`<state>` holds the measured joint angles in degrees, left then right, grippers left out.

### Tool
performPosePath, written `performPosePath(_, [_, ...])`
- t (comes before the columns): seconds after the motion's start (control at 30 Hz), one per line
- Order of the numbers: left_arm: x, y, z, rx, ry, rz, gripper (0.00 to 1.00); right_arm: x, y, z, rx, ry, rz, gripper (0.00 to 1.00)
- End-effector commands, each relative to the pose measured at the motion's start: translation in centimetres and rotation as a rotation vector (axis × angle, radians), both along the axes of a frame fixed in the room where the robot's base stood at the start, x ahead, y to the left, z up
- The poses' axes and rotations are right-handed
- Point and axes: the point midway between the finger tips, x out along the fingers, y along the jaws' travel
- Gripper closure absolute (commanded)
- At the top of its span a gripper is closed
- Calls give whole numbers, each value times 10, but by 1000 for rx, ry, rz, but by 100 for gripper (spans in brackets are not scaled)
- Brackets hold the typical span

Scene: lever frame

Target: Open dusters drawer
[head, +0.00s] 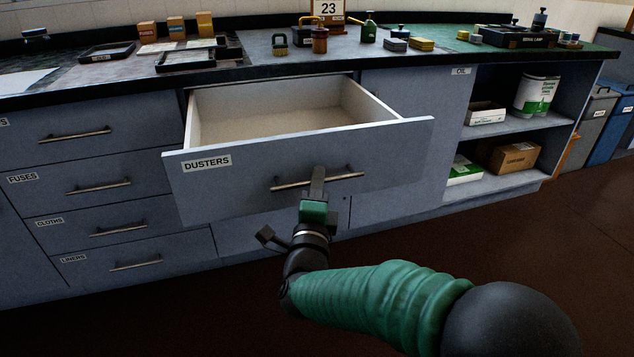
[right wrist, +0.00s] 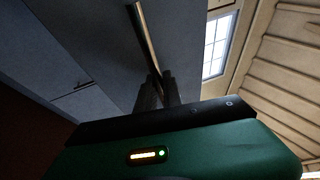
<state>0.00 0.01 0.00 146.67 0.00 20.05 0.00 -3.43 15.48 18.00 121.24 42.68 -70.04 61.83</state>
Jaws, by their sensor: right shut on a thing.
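The drawer labelled DUSTERS (head: 385,134) is pulled well out from the cabinet under the counter, and its pale inside looks empty. Its bar handle (head: 345,176) runs across the front panel. My right gripper (head: 318,178) is at the middle of this handle, with its fingers shut on the bar. My left gripper is in neither view.
Closed drawers labelled FUSES (head: 95,180), CLOTHS and LINERS are at the left. Open shelves (head: 510,125) with boxes and a can stand at the right. The countertop (head: 250,66) above holds trays, small boxes and bottles. The dark floor (head: 500,240) in front is clear.

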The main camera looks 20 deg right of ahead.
Motion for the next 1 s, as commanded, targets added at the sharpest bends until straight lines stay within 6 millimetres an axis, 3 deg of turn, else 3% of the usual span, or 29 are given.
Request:
performPosePath(0.17, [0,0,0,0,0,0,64,0,-4,-4,1,8,-10,100])
performPosePath(0.2, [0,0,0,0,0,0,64,0,-4,-4,1,8,-10,88])
performPosePath(0.27, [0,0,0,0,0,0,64,0,-4,-4,0,8,-9,80])
performPosePath(0.67, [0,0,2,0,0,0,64,-3,1,0,-1,2,-2,80])
performPosePath(0.77, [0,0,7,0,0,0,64,-15,6,-1,-2,4,0,80])
performPosePath(1.0, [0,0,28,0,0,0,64,-76,30,-12,-4,6,3,80])
